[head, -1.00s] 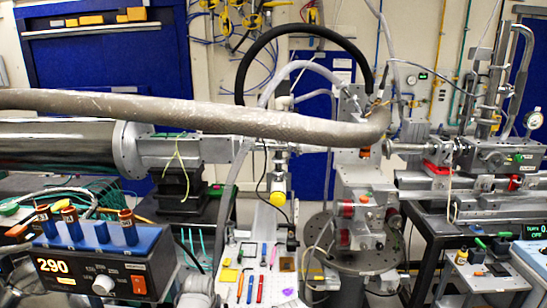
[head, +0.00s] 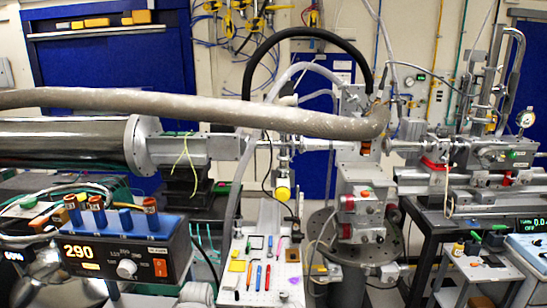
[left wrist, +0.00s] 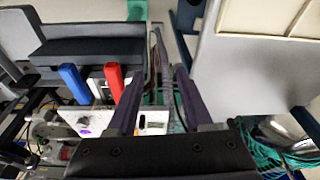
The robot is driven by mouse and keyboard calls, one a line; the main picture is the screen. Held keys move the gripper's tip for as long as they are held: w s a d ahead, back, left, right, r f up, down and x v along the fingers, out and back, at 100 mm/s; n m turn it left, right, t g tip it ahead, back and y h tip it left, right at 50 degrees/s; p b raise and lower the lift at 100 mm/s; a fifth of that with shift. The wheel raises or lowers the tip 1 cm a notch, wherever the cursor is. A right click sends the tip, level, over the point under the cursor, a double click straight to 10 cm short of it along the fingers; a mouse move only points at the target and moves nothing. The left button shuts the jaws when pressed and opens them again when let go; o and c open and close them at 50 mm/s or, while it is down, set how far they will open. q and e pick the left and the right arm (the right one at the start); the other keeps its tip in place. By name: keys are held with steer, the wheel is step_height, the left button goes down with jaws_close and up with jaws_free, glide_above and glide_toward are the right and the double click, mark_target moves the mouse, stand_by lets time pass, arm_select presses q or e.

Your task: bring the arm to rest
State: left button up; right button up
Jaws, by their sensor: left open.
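My left gripper (left wrist: 157,75) shows in the left wrist view, with its two dark fingers spread apart. Nothing is between the fingertips. A blue handle (left wrist: 74,83) and a red handle (left wrist: 112,80) stand left of the fingers, beside a white panel with a knob (left wrist: 85,122). I cannot make out either gripper in the head view. My right gripper is in neither view.
A white pegboard (head: 235,295) holds several small tools. A thick grey hose (head: 200,108) crosses above. Green cables (left wrist: 285,145) lie at right in the wrist view.

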arm_select(q)
steer(key=s+d+m+g+y, duration=0.1)
steer(key=s+d+m+g, duration=0.2)
steer(key=s+d, duration=0.8)
steer(key=shift+d+f+m, duration=0.2)
steer(key=shift+d+m, duration=0.3)
steer(key=shift+m, duration=0.4)
